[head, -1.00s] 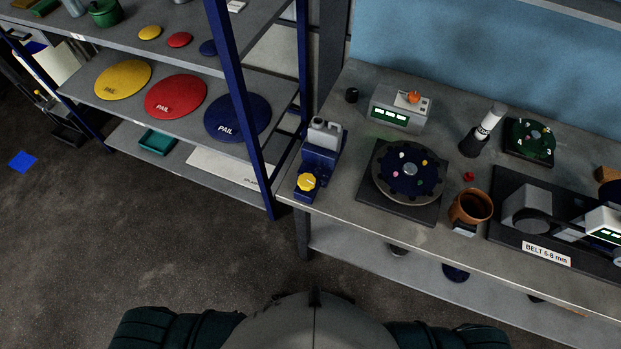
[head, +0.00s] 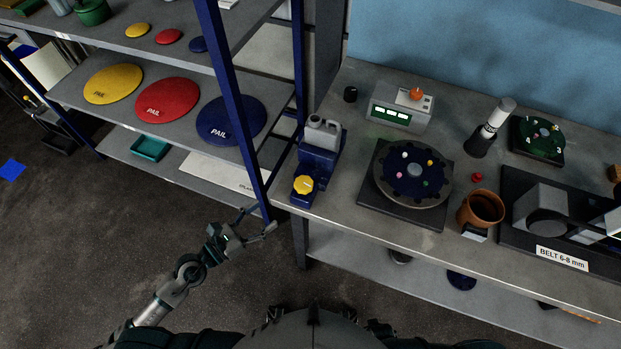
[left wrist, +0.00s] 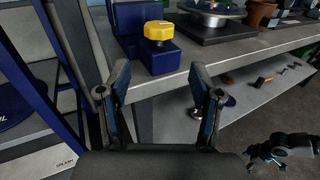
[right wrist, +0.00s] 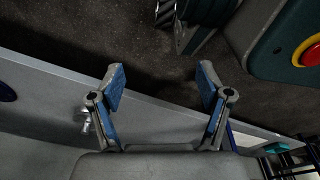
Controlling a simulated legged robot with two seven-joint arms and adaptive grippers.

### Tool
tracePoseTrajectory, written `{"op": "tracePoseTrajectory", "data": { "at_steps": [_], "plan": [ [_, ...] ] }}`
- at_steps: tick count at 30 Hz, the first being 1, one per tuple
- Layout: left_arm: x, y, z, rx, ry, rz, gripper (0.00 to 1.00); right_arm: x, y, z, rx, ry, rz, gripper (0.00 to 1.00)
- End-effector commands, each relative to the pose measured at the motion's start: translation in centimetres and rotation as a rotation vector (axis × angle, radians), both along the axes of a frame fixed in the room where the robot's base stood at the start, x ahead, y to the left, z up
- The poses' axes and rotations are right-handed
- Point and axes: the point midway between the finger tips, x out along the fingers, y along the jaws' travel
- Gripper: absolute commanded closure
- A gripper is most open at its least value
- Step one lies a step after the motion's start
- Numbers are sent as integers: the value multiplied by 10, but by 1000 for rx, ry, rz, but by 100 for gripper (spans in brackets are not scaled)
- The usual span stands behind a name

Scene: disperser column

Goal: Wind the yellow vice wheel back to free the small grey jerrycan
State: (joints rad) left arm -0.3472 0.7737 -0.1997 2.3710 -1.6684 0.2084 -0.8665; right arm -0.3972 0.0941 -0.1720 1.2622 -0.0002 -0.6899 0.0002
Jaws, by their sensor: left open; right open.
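The yellow vice wheel (head: 303,185) is at the front of the blue vice (head: 317,167), on the bench's left end. The small grey jerrycan (head: 322,130) stands upright in the vice; its lower part is hidden. My left gripper (head: 262,217) is open and empty, off the bench's left front corner, left of and nearer than the wheel. In the left wrist view the yellow wheel (left wrist: 159,31) sits on its blue block, beyond the spread fingers and apart from them. My right gripper (right wrist: 162,82) is open and empty in the right wrist view, with dark floor between its fingers.
A shelf unit's blue post (head: 232,105) stands just left of the vice. A dark turntable (head: 412,172) is right of the vice, with a brown pot (head: 481,208) and a belt machine (head: 545,215) farther right. A grey device (head: 400,108) stands behind.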

Motion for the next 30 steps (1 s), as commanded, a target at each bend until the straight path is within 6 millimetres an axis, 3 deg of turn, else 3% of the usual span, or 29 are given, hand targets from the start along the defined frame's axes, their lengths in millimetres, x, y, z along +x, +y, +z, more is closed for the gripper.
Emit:
{"op": "tracePoseTrajectory", "data": {
  "at_steps": [8,18,24,30],
  "plan": [
    [26,-24,6,-9,-2,5,35,-43,-8,-20,-5,24,7,23],
    [79,-81,5,-9,1,3,35,-99,-20,-35,-9,46,15,23],
    [104,-108,2,-8,4,3,35,-112,-22,-37,-11,51,17,23],
    [116,-120,1,-6,4,2,35,-116,-23,-37,-11,51,17,23]
  ]
}}
